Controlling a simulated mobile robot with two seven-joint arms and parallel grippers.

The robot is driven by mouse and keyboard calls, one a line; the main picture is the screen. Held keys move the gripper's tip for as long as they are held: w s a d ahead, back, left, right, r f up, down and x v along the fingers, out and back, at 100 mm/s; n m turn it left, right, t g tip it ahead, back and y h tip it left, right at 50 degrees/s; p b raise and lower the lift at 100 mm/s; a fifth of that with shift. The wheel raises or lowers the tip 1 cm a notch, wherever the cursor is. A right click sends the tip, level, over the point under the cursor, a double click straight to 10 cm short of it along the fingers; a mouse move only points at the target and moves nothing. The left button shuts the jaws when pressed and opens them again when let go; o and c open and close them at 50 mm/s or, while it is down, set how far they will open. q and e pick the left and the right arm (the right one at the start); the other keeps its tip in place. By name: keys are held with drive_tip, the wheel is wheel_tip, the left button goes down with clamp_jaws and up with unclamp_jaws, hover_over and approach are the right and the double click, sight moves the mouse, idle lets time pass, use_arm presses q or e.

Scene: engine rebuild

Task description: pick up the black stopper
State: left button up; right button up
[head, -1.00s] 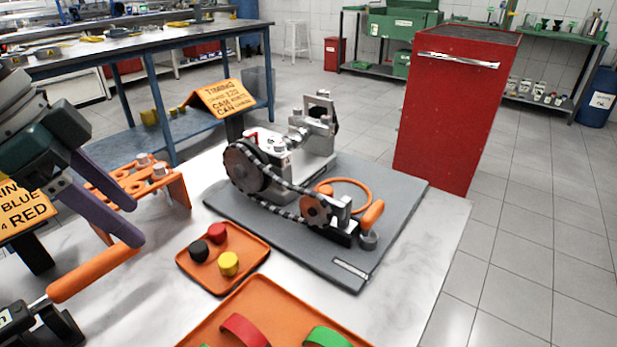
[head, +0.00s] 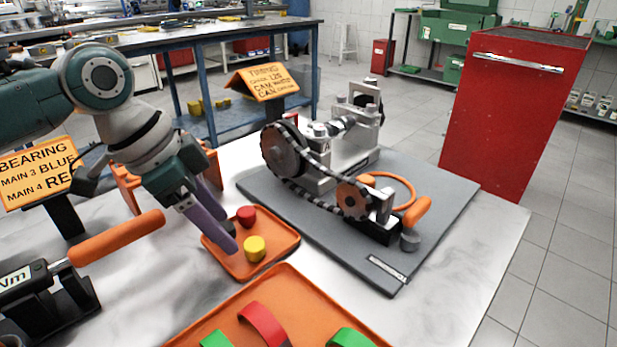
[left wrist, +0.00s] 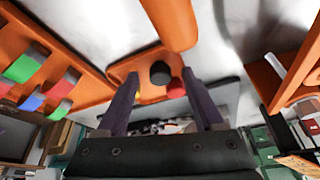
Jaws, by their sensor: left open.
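The black stopper (left wrist: 160,73) stands in the small orange tray (left wrist: 123,68) in the left wrist view, between the lines of my two fingers. In the head view it is mostly hidden behind my finger, with a dark edge (head: 229,227) showing. My left gripper (head: 222,212) is open, with its purple fingers over the tray's left side. Both fingers also show in the left wrist view (left wrist: 162,103), with nothing between their tips that I can see held. A red stopper (head: 246,216) and a yellow stopper (head: 255,249) stand in the same tray. My right gripper is not in view.
An orange-handled torque wrench (head: 115,238) lies on its black stand left of the tray. An orange rack (head: 126,188) stands behind the gripper. The engine on its grey mat (head: 262,194) is to the right. A larger orange tray (head: 287,275) with coloured bearing shells is in front.

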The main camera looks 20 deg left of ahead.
use_arm(q)
clamp_jaws()
idle(0.5)
